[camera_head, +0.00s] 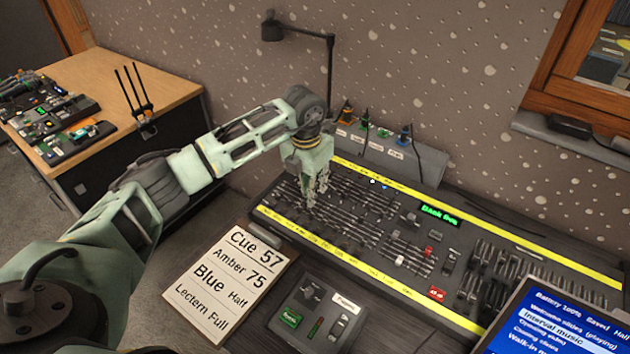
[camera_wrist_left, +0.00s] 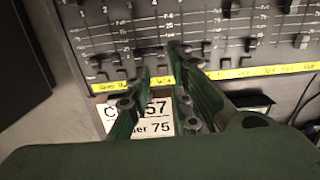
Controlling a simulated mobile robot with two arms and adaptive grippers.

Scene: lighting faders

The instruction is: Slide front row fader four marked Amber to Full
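The lighting console (camera_head: 440,297) has rows of faders and yellow label strips. My left gripper (camera_head: 317,194) is over the left part of its fader field, pointing down. In the left wrist view its two fingers (camera_wrist_left: 160,62) stand apart over the lower yellow strip (camera_wrist_left: 235,74) and the lower ends of the front row slots. No knob clearly shows held between them. The strip's writing is too small to read surely, and the fingers cover part of it, so I cannot tell which knob is Amber. My right gripper is not in view.
A cue card (camera_head: 228,283) reading Cue 57, Amber 75, Blue Half, Lectern Full lies before the console. A small button panel (camera_head: 318,318) is beside it. A blue screen (camera_head: 560,325) stands at the front right. A lamp (camera_head: 330,75) rises behind the console.

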